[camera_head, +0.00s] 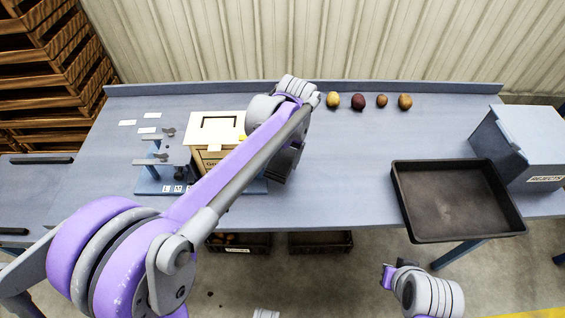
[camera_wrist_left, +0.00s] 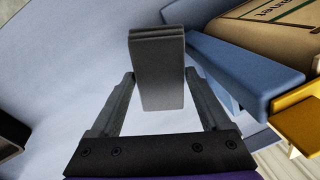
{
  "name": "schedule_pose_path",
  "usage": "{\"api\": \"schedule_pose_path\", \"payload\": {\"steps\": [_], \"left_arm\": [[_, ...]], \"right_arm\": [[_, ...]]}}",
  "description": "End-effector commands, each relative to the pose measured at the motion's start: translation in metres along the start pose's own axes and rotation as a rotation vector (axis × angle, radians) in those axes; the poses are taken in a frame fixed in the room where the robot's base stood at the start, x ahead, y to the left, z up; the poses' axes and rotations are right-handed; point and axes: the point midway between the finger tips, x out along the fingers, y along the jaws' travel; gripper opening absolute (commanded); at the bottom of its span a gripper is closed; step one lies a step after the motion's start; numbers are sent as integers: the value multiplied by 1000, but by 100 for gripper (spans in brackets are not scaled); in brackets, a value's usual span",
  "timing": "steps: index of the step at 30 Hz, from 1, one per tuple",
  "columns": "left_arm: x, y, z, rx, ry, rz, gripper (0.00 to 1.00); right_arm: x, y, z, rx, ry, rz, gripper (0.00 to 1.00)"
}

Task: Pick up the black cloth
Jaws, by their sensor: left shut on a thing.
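The black cloth (camera_wrist_left: 157,62) looks like a dark grey, folded, upright strip in the left wrist view. It stands between the two fingers of my left gripper (camera_wrist_left: 160,85), which is shut on it. In the head view my left gripper (camera_head: 287,160) points down over the table, just right of the box with the pale top, and my own arm partly covers it. I cannot make out the cloth apart from the dark gripper there. Of my right arm only a ringed part shows at the lower right; its gripper fingers are not seen.
A blue stand with a crate-like box (camera_head: 205,158) is close left of my left gripper; a yellow part (camera_wrist_left: 300,118) shows beside it. Several potatoes (camera_head: 358,101) lie at the back. A black tray (camera_head: 400,200) and a rejects bin (camera_head: 540,150) are right. The table between is clear.

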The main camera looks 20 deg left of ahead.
Motion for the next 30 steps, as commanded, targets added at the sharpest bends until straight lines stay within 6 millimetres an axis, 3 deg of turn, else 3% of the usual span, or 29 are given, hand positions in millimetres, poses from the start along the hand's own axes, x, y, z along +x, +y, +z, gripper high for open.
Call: {"api": "schedule_pose_path", "payload": {"steps": [30], "left_arm": [[-208,-26,0,0,0,0,15]], "right_arm": [[-20,0,-17,0,12,0,0]]}}
